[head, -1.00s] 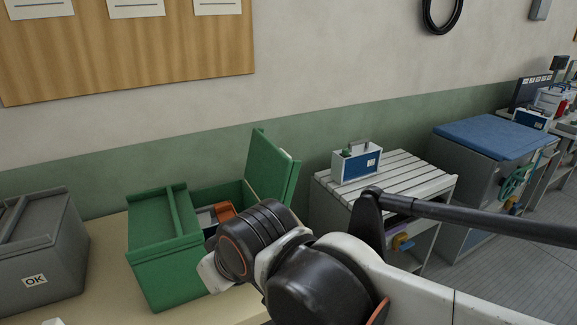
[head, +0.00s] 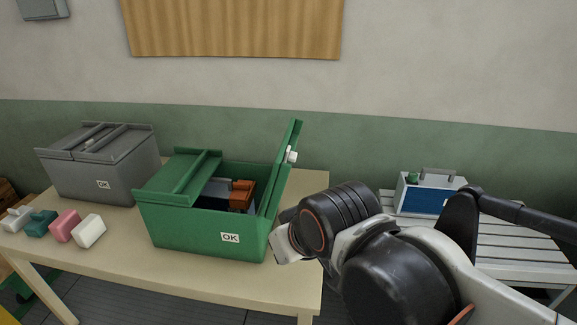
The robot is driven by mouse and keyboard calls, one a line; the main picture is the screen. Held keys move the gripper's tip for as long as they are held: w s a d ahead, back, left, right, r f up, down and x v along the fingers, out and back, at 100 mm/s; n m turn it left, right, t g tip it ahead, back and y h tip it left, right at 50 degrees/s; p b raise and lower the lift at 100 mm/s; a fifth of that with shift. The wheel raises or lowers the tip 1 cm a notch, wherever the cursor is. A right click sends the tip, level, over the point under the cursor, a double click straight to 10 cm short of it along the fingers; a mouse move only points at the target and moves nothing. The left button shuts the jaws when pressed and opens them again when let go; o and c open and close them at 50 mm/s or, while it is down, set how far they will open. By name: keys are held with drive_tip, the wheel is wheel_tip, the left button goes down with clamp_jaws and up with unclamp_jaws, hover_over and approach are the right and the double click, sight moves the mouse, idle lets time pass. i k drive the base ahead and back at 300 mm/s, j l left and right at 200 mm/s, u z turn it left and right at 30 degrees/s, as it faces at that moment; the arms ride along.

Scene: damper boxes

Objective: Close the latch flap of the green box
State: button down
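The green box (head: 192,228) stands on the table with an OK label on its front. Its left half is covered by a green lid part. Dark and orange parts (head: 240,195) show inside the opening. My arm reaches in from the right, and its end (head: 285,243) is just in front of and beside the box's right front corner. The fingers are mostly hidden behind the arm, so their opening does not show. I cannot tell whether it touches the box.
A closed grey box (head: 100,165) stands at the table's left. Several small white, teal and pink blocks (head: 64,226) lie in front of it. A slatted bench (head: 500,240) with a blue-white case (head: 428,196) is at the right. The wooden table (head: 110,252) is clear in front of the green box.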

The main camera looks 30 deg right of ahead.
sight(279, 176)
drive_tip(key=l+u, duration=0.1)
drive_tip(key=l, duration=0.5)
drive_tip(key=i+l, duration=0.1)
drive_tip(key=l, duration=0.5)
drive_tip(key=k+j+z, duration=0.2)
drive_tip(key=k+j, duration=0.25)
drive_tip(key=k+j+z, duration=0.15)
drive_tip(key=k+j, duration=0.2)
drive_tip(key=k, duration=0.3)
drive_tip(key=i+l+z, duration=0.15)
drive_tip(key=i, duration=0.3)
drive_tip(key=i+l+z, duration=0.2)
drive_tip(key=i+l, duration=0.1)
drive_tip(key=i, duration=0.1)
